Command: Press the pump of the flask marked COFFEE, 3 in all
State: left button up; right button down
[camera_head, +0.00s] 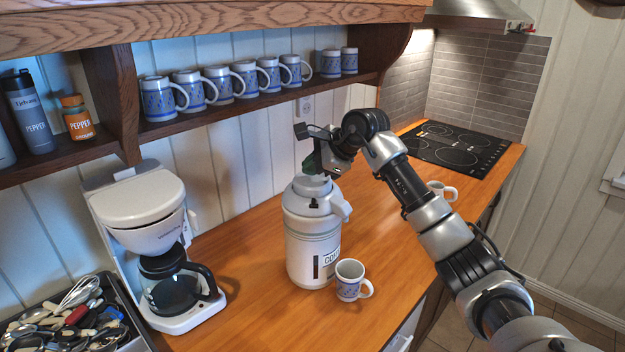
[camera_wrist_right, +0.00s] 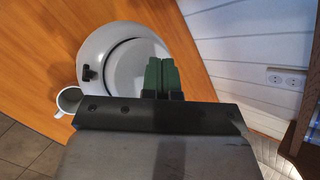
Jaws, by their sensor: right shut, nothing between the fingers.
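The white pump flask (camera_head: 312,240) stands upright on the wooden counter, its label partly visible and reading "CO…". Its round top also shows in the right wrist view (camera_wrist_right: 110,60). My right gripper (camera_head: 312,168) is over the flask's top, pointing down, with its green fingers together and empty. In the right wrist view the fingertips (camera_wrist_right: 160,62) overlap the edge of the flask's top. I cannot tell whether they touch the pump. A patterned mug (camera_head: 349,282) stands in front of the flask, below its spout; the wrist view shows it too (camera_wrist_right: 70,99). My left gripper is not in view.
A coffee maker (camera_head: 150,225) with a glass pot stands left of the flask. A utensil tray (camera_head: 130,325) is at the lower left. Another mug (camera_head: 442,190) and a cooktop (camera_head: 455,146) are at right. A shelf (camera_head: 240,108) with several mugs runs behind.

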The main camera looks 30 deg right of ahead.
aim_at(312, 179)
jog(key=shift+s+f+b, duration=0.1)
jog(key=shift+f+b, duration=0.7)
jog(key=shift+f, duration=0.3)
dwell(0.9)
jog(key=shift+r, duration=0.15)
jog(key=shift+r+p, duration=1.05)
jog(key=shift+r, duration=0.3)
jog(key=shift+r, duration=0.1)
notch_tip(312, 179, up, 5)
jog(key=p, duration=0.3)
dwell(2.3)
